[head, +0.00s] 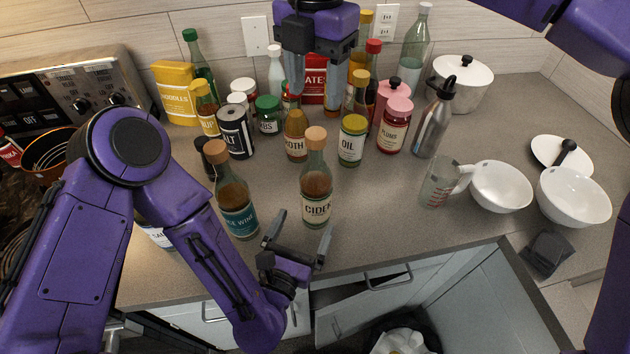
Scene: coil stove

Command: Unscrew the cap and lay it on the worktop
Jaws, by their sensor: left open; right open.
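The cider bottle (316,190) stands upright on the worktop (385,215) with its tan cap (316,137) on. My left gripper (299,236) is open and empty, just in front of the cider bottle's lower part, with its fingers to either side. My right gripper (316,103) is open and points down from above, behind the cider bottle's cap and over the broth bottle (296,138). Its fingers hide part of the red tin behind, and the top of the broth bottle is partly covered. I see nothing held in either gripper.
A wine bottle (235,200) with a tan cap stands left of the cider. The oil jar (352,142), plums jar (394,125) and several other containers crowd behind. A measuring cup (440,188) and white bowls (500,188) stand right. Worktop between cider and cup is bare.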

